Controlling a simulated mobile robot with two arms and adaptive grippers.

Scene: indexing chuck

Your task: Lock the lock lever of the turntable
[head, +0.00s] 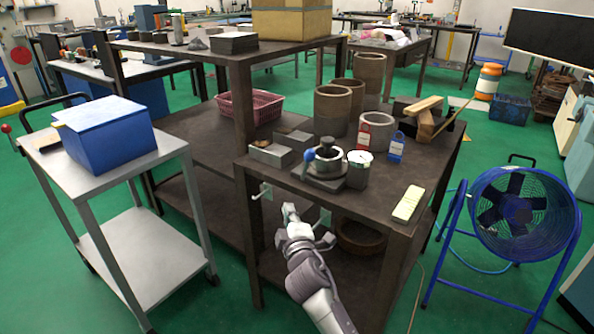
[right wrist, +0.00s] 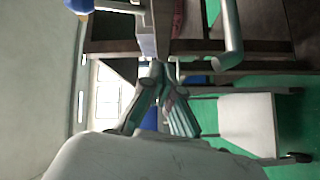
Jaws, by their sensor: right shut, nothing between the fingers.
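The turntable (head: 326,164) is a dark round metal chuck on a square base on the dark bench, close to its front edge. A blue ball knob (head: 309,155) shows at its left side and seems to be the end of a lever; the lever's position cannot be told. A blue ball (right wrist: 78,5) is cut off at the top left in the right wrist view. My right gripper (head: 290,210) is shut and empty, in front of the bench and below its top, apart from the turntable. Its fingers (right wrist: 158,78) show in the right wrist view. My left gripper is not in view.
A white round dial (head: 359,157) stands right of the turntable, metal blocks (head: 272,154) left. Red (head: 364,137) and blue (head: 396,147) padlock-like items and cylinders (head: 332,108) stand behind. Grey hooks (head: 264,190) stick out from the bench front. A fan (head: 515,215) stands at right.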

